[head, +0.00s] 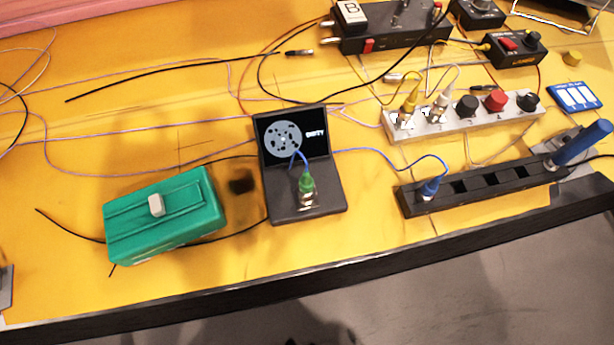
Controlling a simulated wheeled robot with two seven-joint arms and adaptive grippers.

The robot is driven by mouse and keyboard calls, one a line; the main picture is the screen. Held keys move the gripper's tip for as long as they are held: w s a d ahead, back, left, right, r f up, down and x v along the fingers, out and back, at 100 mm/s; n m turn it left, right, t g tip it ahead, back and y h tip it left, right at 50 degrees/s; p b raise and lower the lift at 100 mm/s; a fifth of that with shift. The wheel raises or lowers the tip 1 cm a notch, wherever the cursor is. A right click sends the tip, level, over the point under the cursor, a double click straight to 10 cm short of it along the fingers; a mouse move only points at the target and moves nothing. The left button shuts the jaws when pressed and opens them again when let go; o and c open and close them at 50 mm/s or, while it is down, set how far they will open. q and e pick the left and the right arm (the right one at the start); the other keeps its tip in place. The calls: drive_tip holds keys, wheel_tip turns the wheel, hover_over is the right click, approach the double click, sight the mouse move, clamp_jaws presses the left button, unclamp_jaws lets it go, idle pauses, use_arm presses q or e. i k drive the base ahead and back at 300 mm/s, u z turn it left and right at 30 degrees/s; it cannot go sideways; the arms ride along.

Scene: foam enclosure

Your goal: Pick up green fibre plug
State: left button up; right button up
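The green fibre plug (306,184) stands upright in a metal socket on the flat base of a small black device (318,203). A blue cable runs from the top of the plug. The device's raised screen (317,135) shows a grey disc and the word "EMPTY". Neither of my grippers can be made out in the head view.
A green box (190,195) with a pale knob stands left of the device. A black strip (476,201) holding a blue plug (429,188) lies to the right. A grey block with yellow and white plugs (455,126) stands behind. Loose cables cross the yellow table.

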sight(306, 182)
drive_tip(key=z, duration=1.65)
drive_tip(key=k, duration=0.9)
drive_tip(key=u, duration=1.4)
drive_tip(key=i, duration=0.5)
drive_tip(key=u, duration=0.1)
